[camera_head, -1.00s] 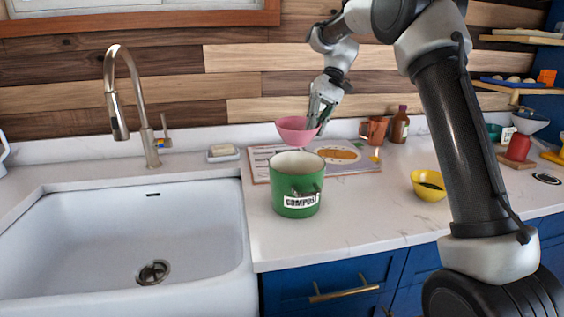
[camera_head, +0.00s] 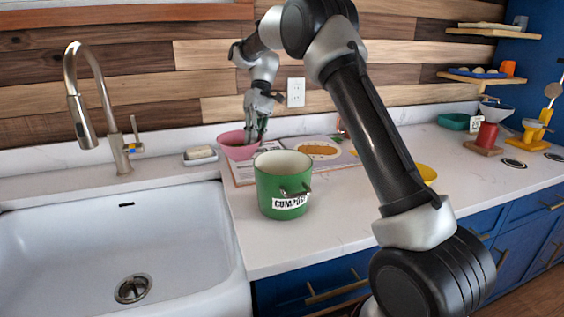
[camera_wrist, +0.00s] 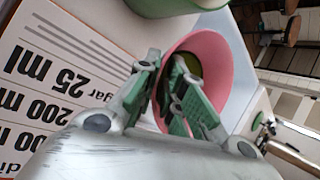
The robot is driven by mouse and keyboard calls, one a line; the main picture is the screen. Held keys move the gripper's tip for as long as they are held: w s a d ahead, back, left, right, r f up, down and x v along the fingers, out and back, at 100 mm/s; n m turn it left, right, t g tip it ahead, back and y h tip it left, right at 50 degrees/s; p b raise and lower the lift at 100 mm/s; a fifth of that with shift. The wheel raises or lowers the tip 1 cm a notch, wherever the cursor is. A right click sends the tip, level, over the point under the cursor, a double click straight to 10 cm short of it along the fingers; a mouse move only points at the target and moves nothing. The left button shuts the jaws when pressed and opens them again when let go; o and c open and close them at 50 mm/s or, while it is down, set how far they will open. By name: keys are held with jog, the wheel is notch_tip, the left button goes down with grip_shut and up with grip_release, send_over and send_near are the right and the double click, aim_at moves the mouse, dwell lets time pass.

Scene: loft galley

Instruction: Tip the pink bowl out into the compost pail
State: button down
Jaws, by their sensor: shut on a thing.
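The pink bowl (camera_head: 238,152) is behind and to the left of the compost pail, in front of the backsplash. It looks roughly upright, with something dark inside. My gripper (camera_head: 254,136) is shut on the right side of its rim. In the wrist view, the pink bowl (camera_wrist: 222,45) shows between and beyond my gripper's fingers (camera_wrist: 182,100), with something greenish in it. The green compost pail (camera_head: 268,197) stands upright on the counter by the sink, with a white label. Its rim shows in the wrist view (camera_wrist: 165,5). I cannot see the pail's bottom.
An open recipe book (camera_head: 343,158) lies behind the pail. The white sink (camera_head: 60,240) and tall faucet (camera_head: 75,85) are at left, with a soap dish (camera_head: 200,156) near the bowl. A yellow bowl (camera_head: 427,173) is partly hidden behind my arm.

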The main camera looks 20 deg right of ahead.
jog(key=shift+s+d+r+t+y, duration=0.3)
jog(key=shift+s+d+r+t, duration=0.2)
jog(key=shift+s+t, duration=0.2)
jog(key=s+d+r+n+t+y, duration=0.1)
jog(key=s+d+r+t+y, duration=0.1)
jog(key=s+r+t, duration=0.2)
jog(key=shift+d+n+y, duration=0.2)
jog(key=shift+n+y, duration=0.1)
jog(key=shift+n, duration=0.1)
jog(key=shift+s+d, duration=0.1)
jog(key=shift+s, duration=0.15)
jog(key=shift+s+d+r+t+y, duration=0.15)
jog(key=shift+s+r+t+y, duration=0.2)
jog(key=shift+t, duration=0.25)
jog(key=shift+s+d+r+n+t+y+p, duration=0.15)
jog(key=shift+r+n+t+y, duration=0.1)
jog(key=shift+t+y, duration=0.15)
jog(key=shift+s+d+r+n+t+y+p, duration=0.15)
jog(key=shift+n+t+y, duration=0.1)
jog(key=shift+t, duration=0.15)
dwell(0.9)
jog(key=shift+s+d+f+n+t+y, duration=0.1)
jog(key=shift+s+f+n+t+y, duration=0.2)
jog(key=shift+f+t+y, duration=0.25)
dwell(0.6)
jog(key=shift+s+d+r+t+y+p, duration=0.15)
jog(key=shift+s+r+t+y+p, duration=0.15)
jog(key=shift+t+y, duration=0.25)
dwell(0.7)
